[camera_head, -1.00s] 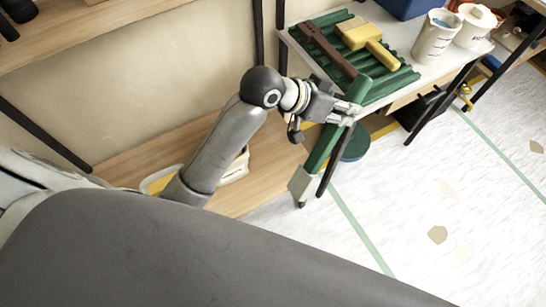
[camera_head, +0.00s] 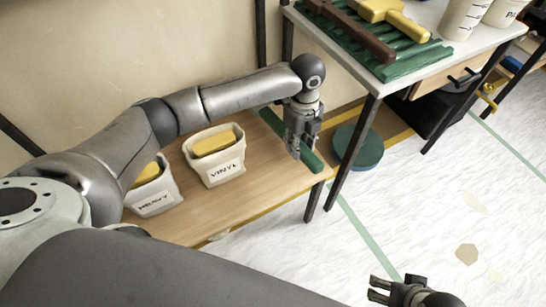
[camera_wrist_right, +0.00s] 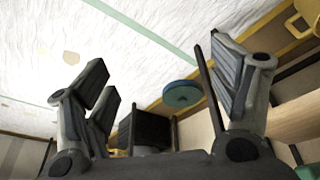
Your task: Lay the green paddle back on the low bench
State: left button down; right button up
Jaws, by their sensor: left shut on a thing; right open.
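My left gripper (camera_head: 299,148) is shut on the green paddle (camera_head: 311,160), pointing down over the right end of the low bench (camera_head: 255,186). The paddle lies roughly level, slanting from upper left to lower right; the fingers hide its middle. It is at or just above the bench top; I cannot tell whether it touches. My right gripper (camera_head: 376,290) is open and empty over the floor at the bottom of the head view. Its spread fingers also show in the right wrist view (camera_wrist_right: 165,95).
Two fabric bins, HEAVY (camera_head: 153,197) and VINYL (camera_head: 227,174), stand on the bench left of the paddle. A table (camera_head: 352,75) with a green ribbed rack (camera_head: 415,64), a brown tool and a yellow tool stands to the right. A teal disc (camera_head: 358,146) is beside the bench end.

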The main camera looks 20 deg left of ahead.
aim_at(281, 129)
pick_arm(q)
jog(key=a, duration=0.1)
jog(key=a+f, duration=0.1)
jog(key=a+b, duration=0.1)
jog(key=shift+w+f+m+t, duration=0.15)
jog(key=shift+w+m+t, duration=0.15)
jog(key=shift+m, duration=0.1)
jog(key=shift+a, duration=0.2)
pick_arm(e)
jog(key=shift+s+d+r, duration=0.1)
jog(key=shift+s+r, duration=0.4)
jog(key=shift+r, duration=0.25)
jog(key=shift+f, duration=0.1)
